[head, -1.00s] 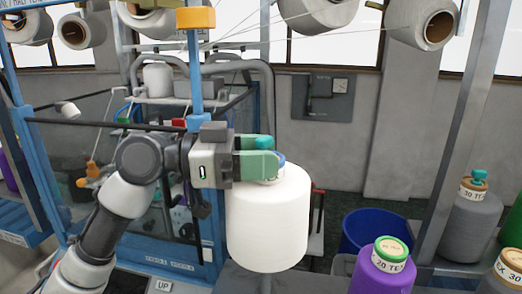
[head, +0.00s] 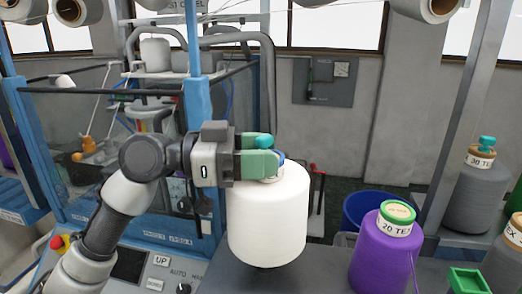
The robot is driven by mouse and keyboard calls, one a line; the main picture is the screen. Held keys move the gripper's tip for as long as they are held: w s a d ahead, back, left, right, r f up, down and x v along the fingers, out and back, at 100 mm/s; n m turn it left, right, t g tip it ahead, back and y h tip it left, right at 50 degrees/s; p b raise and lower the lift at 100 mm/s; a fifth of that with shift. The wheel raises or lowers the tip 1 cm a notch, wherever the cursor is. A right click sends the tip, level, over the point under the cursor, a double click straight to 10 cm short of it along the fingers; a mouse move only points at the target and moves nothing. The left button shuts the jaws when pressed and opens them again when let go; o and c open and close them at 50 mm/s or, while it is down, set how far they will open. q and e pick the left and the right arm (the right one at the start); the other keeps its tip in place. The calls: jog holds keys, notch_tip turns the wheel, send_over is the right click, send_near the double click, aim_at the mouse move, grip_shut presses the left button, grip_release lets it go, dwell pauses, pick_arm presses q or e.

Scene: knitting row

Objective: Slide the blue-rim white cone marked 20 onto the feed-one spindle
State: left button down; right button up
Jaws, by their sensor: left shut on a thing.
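The white cone (head: 268,222) hangs upright in the middle of the head view, with a bit of blue rim (head: 279,157) at its top. No number is readable on it. My left gripper (head: 262,163), with green fingers, is shut on the cone's top from the left. The cone's bottom is over or in front of a dark grey surface (head: 325,272); contact is unclear. I cannot make out the feed-one spindle. My right gripper is not in view.
A purple cone (head: 380,256) with a green rim stands close on the right. A grey cone (head: 474,203) with a teal-topped post stands farther right. A blue bin (head: 365,205) is behind. A blue-framed machine (head: 197,105) and a control panel (head: 163,275) are at left.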

pick_arm(q)
jog(key=shift+f+b, duration=2.35)
jog(key=shift+f, duration=0.65)
jog(key=shift+c, duration=1.7)
grip_release()
jog(key=shift+s, duration=0.1)
jog(key=shift+f, duration=0.15)
